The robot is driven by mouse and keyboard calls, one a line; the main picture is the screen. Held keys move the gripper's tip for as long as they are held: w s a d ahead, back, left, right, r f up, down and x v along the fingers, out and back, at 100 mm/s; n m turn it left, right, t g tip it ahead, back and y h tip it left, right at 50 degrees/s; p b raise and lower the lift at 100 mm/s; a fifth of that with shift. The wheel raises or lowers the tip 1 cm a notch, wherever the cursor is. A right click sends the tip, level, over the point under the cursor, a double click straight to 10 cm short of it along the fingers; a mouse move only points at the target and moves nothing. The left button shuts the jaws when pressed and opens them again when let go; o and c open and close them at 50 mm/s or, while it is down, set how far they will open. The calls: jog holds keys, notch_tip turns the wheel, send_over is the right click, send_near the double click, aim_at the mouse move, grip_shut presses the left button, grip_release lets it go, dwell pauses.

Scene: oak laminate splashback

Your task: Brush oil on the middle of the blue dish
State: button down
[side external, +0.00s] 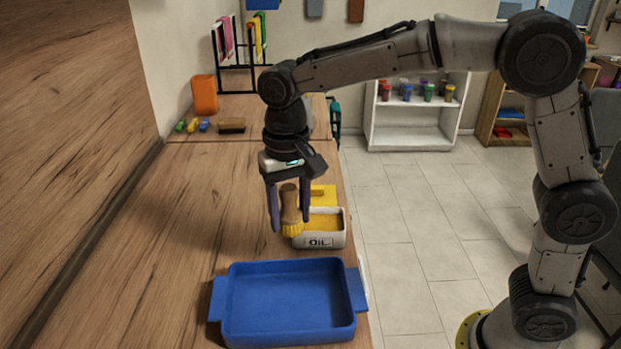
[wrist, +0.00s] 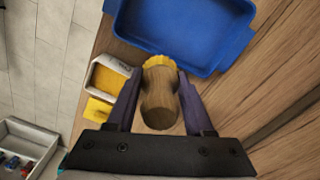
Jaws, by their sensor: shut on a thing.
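The blue dish (side external: 288,300) sits on the wooden counter near the front, with a handle at each side; its inside looks empty. It also shows at the top of the wrist view (wrist: 185,32). My gripper (side external: 289,215) is shut on the wooden handle of a brush (side external: 290,203), which hangs upright with yellow bristles pointing down. In the wrist view, the brush (wrist: 159,100) is between the two purple fingers. The white oil container (side external: 322,238), labelled OIL and holding yellow oil, stands just right of the brush, behind the dish. The bristles are above the counter, apart from the dish.
A yellow piece (side external: 323,194) lies behind the oil container. A brush-like block (side external: 231,125), an orange box (side external: 205,94) and small coloured items stand at the back of the counter. The splashback (side external: 70,120) rises at the left. Counter left of the dish is clear.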

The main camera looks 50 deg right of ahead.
jog(key=s+a, duration=0.4)
jog(key=a, duration=0.1)
send_near(263, 310)
jog(key=shift+s+d+f, duration=0.45)
jog(key=shift+d+f, duration=0.2)
jog(key=shift+f, duration=0.3)
jog(key=shift+s+d+f, duration=0.45)
jog(key=shift+d+f, duration=0.15)
jog(key=shift+f, duration=0.3)
jog(key=shift+s+d+f, duration=0.45)
jog(key=shift+d+f, duration=0.2)
jog(key=shift+f, duration=0.3)
jog(key=shift+f, duration=0.4)
jog(key=shift+w+a, duration=0.1)
jog(key=shift+w+a, duration=0.5)
jog(key=shift+a, duration=0.3)
jog(key=shift+w+a, duration=0.1)
jog(key=shift+w+a, duration=0.5)
jog(key=shift+a, duration=0.25)
jog(key=shift+w+a, duration=0.15)
